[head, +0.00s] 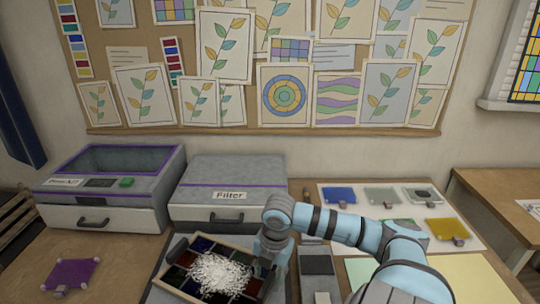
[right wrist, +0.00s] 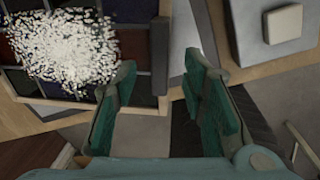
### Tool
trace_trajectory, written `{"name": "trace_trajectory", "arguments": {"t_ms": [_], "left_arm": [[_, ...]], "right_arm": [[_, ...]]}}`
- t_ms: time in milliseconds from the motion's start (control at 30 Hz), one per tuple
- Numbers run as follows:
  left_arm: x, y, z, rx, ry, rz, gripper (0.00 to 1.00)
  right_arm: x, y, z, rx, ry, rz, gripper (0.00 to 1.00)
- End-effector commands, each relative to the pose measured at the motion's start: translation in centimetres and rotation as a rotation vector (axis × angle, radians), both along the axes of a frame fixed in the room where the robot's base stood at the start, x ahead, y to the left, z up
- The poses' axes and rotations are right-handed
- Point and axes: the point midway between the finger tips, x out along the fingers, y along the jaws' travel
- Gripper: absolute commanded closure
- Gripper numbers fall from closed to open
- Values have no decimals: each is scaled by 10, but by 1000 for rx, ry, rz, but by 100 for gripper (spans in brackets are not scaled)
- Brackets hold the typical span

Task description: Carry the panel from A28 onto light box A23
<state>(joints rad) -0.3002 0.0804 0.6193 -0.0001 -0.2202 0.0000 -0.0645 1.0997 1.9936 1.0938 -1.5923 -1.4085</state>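A wooden-framed panel (head: 190,288) of dark coloured squares lies at the front, on a grey surface, with a heap of white grains (head: 218,273) on it. It also shows in the right wrist view (right wrist: 140,85), at upper left. My right gripper (head: 268,262) is at the panel's right edge. In the right wrist view its teal fingers (right wrist: 165,100) are apart, with nothing clearly held between them; the left finger overlaps the panel's edge. I cannot read any A28 or A23 label, so I cannot tell which thing is the light box. My left gripper is not in view.
A purple piece (head: 72,274) lies at left. A white sheet (head: 345,208) with coloured pieces, including a blue one (head: 339,194), lies at right.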

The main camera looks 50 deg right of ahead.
Motion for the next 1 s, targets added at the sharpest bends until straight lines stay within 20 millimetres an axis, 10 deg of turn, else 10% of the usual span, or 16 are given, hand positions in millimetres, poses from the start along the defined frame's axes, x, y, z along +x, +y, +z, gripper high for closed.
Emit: {"name": "trace_trajectory", "arguments": {"t_ms": [300, 1000], "left_arm": [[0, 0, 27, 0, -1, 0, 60], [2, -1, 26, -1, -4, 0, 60]], "right_arm": [[-8, -2, 73, -4, 3, 1, 61], [-8, -2, 73, 0, 1, 0, 61]]}}
